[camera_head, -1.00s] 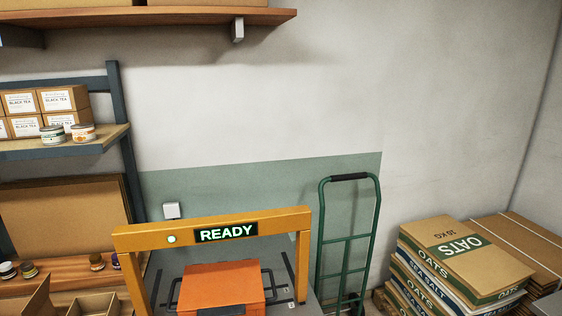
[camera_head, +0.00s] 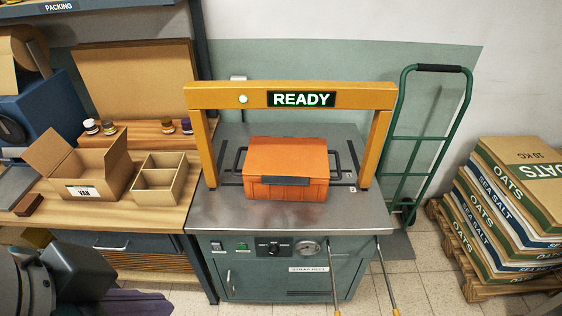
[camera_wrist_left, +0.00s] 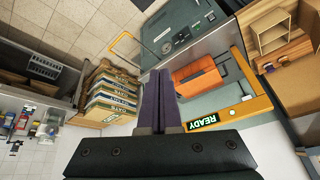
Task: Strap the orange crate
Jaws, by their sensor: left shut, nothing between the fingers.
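The orange crate (camera_head: 285,160) sits closed on the metal top of the strapping machine (camera_head: 230,211), under its yellow arch (camera_head: 225,97). A sign on the arch reads READY and a small light beside it is lit. I see no strap around the crate. The machine's front panel (camera_head: 273,248) has switches, a knob and a gauge. My left gripper (camera_head: 135,303) is at the bottom left of the head view, partly cut off. In the left wrist view its purple fingers (camera_wrist_left: 160,104) are together and empty, well apart from the crate (camera_wrist_left: 198,80). My right gripper is not in view.
A wooden bench (camera_head: 160,222) left of the machine holds an open carton (camera_head: 92,172), a divided box (camera_head: 159,180) and small jars. A green hand truck (camera_head: 428,140) stands right of the machine. Sacks (camera_head: 510,200) lie on a pallet at the right. Two handles extend from the machine's front.

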